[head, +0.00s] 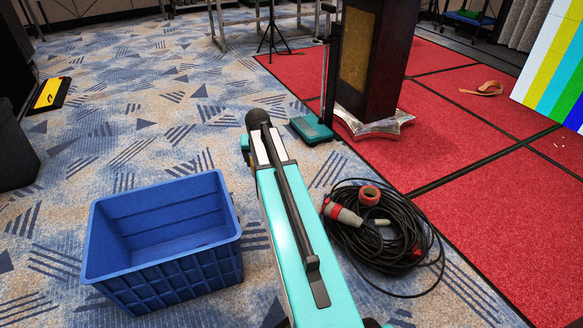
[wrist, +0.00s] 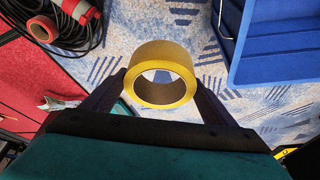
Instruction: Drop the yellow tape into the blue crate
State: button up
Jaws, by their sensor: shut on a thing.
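The yellow tape (wrist: 162,102) is a roll held between the two dark fingers of my gripper (wrist: 163,88) in the wrist view. The gripper is shut on it, with the hole of the roll facing the camera. The blue crate (head: 165,285) stands on the patterned carpet at the left in the head view, open at the top. The part of its inside that shows is empty. In the wrist view the crate (wrist: 255,75) is at the upper right, beside the tape and apart from it. In the head view my arm hides the gripper and the tape.
A coil of black cable (head: 400,262) with a red plug lies right of my arm, with a red roll (head: 369,195) at it. A dark lectern (head: 375,60) stands on red floor panels (head: 480,190).

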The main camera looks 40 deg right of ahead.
jog(key=w+a+r+n+y, duration=0.1)
jog(key=a+r, duration=0.4)
jog(key=a, duration=0.6)
jog(key=w+a+r+n+y, duration=0.1)
jog(key=a+r+n, duration=0.3)
jog(key=a, duration=0.7)
jog(key=w+a+r+n+t, duration=0.1)
jog(key=a+r, duration=0.5)
jog(key=a, duration=0.6)
jog(key=shift+w+n+y, duration=0.4)
jog(key=shift+w+n, duration=0.4)
jog(key=shift+w, duration=0.35)
jog(key=shift+s, duration=0.1)
